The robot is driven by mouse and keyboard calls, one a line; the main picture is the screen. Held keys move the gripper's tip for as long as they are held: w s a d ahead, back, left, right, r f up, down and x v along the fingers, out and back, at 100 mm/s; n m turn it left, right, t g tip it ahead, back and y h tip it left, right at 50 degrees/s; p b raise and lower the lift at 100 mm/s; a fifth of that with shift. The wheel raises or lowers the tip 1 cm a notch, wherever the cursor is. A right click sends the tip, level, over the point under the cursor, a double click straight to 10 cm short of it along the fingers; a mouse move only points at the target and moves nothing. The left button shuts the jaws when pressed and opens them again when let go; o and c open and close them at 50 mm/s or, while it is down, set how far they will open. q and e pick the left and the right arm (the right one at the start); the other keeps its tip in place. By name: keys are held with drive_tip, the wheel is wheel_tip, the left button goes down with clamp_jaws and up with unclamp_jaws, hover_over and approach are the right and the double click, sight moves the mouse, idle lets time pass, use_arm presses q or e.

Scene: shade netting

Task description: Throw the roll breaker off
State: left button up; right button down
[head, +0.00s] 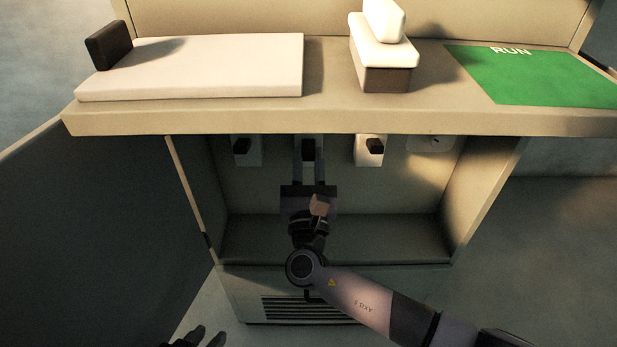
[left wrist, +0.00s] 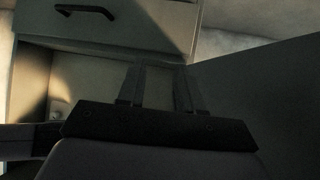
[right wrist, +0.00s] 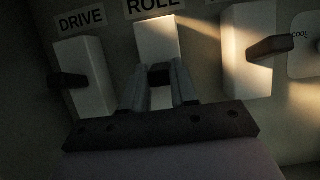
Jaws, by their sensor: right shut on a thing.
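The roll breaker (right wrist: 157,35) is the white block under the ROLL label in the right wrist view. It is the middle one of three in the open cabinet. Its dark lever (right wrist: 160,75) shows between my right fingertips; it also shows in the head view (head: 308,149). My right gripper (head: 308,160) is shut on that lever, and its fingers hide part of the block. My left gripper (head: 208,338) is low at the bottom left of the head view, away from the breakers. In the left wrist view its fingers (left wrist: 160,75) are apart with nothing between them.
The drive breaker (right wrist: 85,75) stands left of the roll breaker, and another breaker (right wrist: 247,50) stands close on the right. A shelf (head: 330,112) overhangs them, bearing a white slab (head: 200,75), stacked blocks (head: 385,55) and a green RUN panel (head: 530,75). A dark panel (head: 90,230) stands left.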

drive_tip(key=f+t+b, duration=0.1)
drive_tip(key=b, duration=0.4)
drive_tip(key=shift+f+t, duration=0.2)
drive_tip(key=shift+t, duration=0.1)
drive_tip(key=shift+w+t+b, duration=0.1)
drive_tip(key=shift+t+b, duration=0.3)
drive_tip(key=shift+b, duration=1.55)
use_arm(q)
drive_tip(key=w+d+r+t+h, duration=0.1)
drive_tip(key=w+d+h, duration=0.2)
drive_tip(key=d, duration=0.5)
drive_tip(key=shift+w+h, duration=0.25)
drive_tip(key=shift+h, duration=0.05)
use_arm(e)
drive_tip(key=shift+t, duration=0.3)
use_arm(q)
drive_tip(key=shift+r, duration=0.1)
use_arm(e)
drive_tip(key=shift+r, duration=0.1)
drive_tip(key=c, duration=0.9)
unclamp_jaws()
